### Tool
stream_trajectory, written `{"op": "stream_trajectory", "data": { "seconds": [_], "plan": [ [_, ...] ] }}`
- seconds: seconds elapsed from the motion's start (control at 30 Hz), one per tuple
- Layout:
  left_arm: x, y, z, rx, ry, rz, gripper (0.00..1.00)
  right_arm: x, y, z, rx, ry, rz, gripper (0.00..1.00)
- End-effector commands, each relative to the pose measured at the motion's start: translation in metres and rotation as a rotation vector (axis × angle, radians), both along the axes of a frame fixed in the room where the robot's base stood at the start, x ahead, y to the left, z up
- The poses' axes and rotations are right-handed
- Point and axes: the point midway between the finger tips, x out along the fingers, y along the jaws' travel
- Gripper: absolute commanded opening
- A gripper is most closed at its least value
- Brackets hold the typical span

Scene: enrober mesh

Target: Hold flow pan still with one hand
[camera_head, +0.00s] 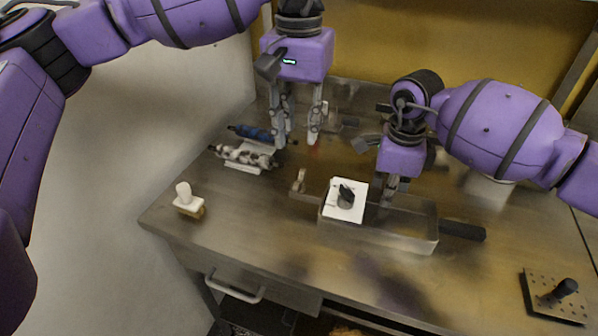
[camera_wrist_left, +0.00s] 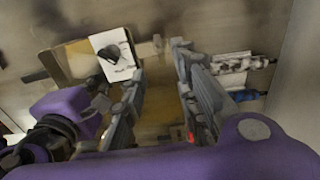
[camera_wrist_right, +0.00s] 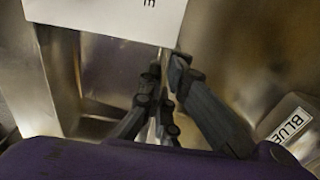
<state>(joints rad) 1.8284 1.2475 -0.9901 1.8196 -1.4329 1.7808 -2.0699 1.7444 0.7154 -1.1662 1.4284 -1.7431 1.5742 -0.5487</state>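The flow pan (camera_head: 408,232) is a shallow rectangular metal tray on the steel table, with a black handle (camera_head: 462,230) at its right end. A white card (camera_head: 336,210) with a black knob on it covers its left part. My right gripper (camera_head: 388,202) points down at the pan's far side. In the right wrist view its fingers (camera_wrist_right: 164,92) are close together around the pan's thin wall, and the tips are partly hidden. My left gripper (camera_head: 298,138) is open and empty above the table, behind and left of the pan; its parted fingers also show in the left wrist view (camera_wrist_left: 160,85).
A blue roller (camera_head: 252,132) and a mottled white roller (camera_head: 240,156) lie at the back left. A white-topped block (camera_head: 188,205) stands near the left edge. A perforated plate (camera_head: 543,300) with a black knob is at the front right. The front middle of the table is clear.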

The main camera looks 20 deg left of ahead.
Motion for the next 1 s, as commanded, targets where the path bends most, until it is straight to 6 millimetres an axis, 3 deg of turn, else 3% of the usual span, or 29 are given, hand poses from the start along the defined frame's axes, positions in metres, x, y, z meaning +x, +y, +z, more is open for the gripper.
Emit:
{"op": "stream_trajectory", "data": {
  "seconds": [0.5, 0.7, 1.0],
  "plan": [
    [-0.001, -0.001, -0.095, -0.002, 0.005, 0.001, 0.28, 0.000, 0.000, 0.000, 0.000, 0.000, 0.000, 0.00],
    [-0.001, -0.001, -0.110, -0.003, 0.004, 0.001, 0.28, 0.000, 0.000, 0.000, 0.000, -0.001, 0.000, 0.00],
    [-0.001, -0.001, -0.111, -0.003, 0.004, 0.001, 0.27, 0.000, 0.000, 0.001, 0.000, -0.001, 0.000, 0.00]
  ]
}}
